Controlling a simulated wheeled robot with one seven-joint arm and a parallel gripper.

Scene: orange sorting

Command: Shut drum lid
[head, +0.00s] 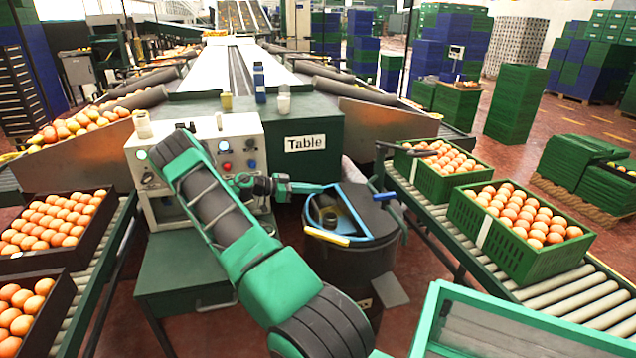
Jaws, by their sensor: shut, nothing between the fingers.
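The dark drum (352,262) stands right of the control box in the head view. Its top has a dark flat lid part (374,212) on the right and a blue-edged opening on the left, with a dark object visible inside. A yellow-and-white handle (327,236) lies along the front of the opening. I cannot tell clearly how the lid is hinged. My gripper (326,187) is shut and empty, reaching from the left to the rear left edge of the drum top. Whether it touches the lid is unclear.
The control box (205,170) with buttons stands behind my arm. The green block marked Table (310,165) is behind the drum. A roller conveyor (560,292) with crates of oranges (520,262) runs close on the right. Another conveyor (100,262) with orange trays is on the left.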

